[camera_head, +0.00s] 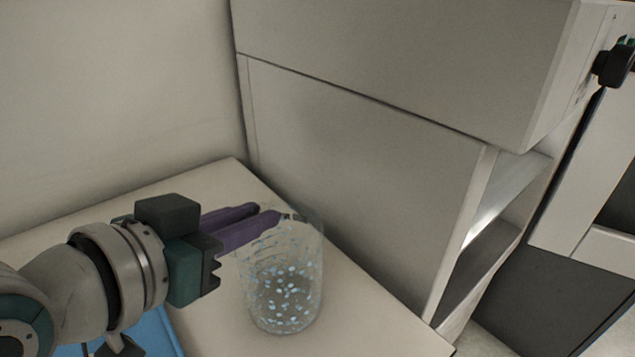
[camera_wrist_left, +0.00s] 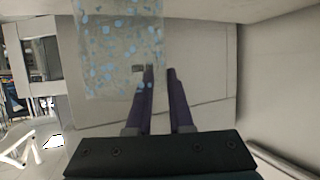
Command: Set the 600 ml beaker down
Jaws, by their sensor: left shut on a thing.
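The 600 ml beaker (camera_head: 284,290) is a clear glass vessel with pale blue specks, upright over the light bench top (camera_head: 365,318). My left gripper (camera_head: 268,213) comes in from the left, its purple fingers shut on the beaker's wall near the rim. I cannot tell whether the beaker's base touches the bench or hangs just above it. In the left wrist view the beaker (camera_wrist_left: 118,45) fills the upper left, at the tips of the left gripper's fingers (camera_wrist_left: 161,70). My right gripper is not in view.
A large grey cabinet (camera_head: 350,150) stands right behind the beaker, along the bench's edge. A pale wall (camera_head: 110,90) closes the back left. A blue object (camera_head: 158,330) lies at the lower left, partly hidden by my arm. Bare bench shows around the beaker.

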